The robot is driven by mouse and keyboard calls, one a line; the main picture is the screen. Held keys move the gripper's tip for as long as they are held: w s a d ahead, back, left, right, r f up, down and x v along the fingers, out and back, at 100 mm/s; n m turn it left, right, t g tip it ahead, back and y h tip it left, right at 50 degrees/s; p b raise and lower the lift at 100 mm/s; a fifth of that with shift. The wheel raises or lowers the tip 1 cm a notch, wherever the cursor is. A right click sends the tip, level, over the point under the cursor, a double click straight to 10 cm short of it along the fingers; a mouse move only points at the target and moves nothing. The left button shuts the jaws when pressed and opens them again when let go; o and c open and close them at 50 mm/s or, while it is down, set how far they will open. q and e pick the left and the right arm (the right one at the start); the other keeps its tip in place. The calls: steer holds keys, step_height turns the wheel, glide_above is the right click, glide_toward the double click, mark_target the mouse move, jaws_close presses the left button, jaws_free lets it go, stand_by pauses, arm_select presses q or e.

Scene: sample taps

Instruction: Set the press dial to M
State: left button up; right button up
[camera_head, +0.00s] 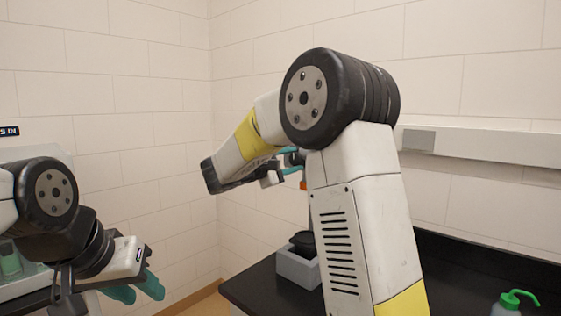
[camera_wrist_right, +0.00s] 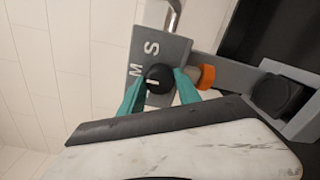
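The press dial (camera_wrist_right: 160,78) is a round black knob with a pale mark, on a grey plate (camera_wrist_right: 174,49) in the right wrist view. White letters M (camera_wrist_right: 136,70) and S (camera_wrist_right: 151,48) are printed beside it; any other letters are hidden. I cannot tell exactly which letter the mark faces. My right gripper (camera_wrist_right: 160,84) has its teal fingers on both sides of the dial, seemingly touching it. In the head view this gripper (camera_head: 291,160) is partly behind my right arm, which hides the dial. My left gripper (camera_head: 136,288) is open and empty, low at the left.
An orange part (camera_wrist_right: 206,77) is right of the dial. A grey box with a black round top (camera_head: 298,262) stands on the black bench (camera_head: 255,290). A green-capped bottle (camera_head: 515,301) is at the right. A wall rail (camera_head: 480,145) runs behind my right arm.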

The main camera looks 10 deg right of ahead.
steer(key=o, duration=0.3)
steer(key=v, duration=0.7)
steer(key=shift+s+a, duration=0.25)
steer(key=shift+a, duration=0.05)
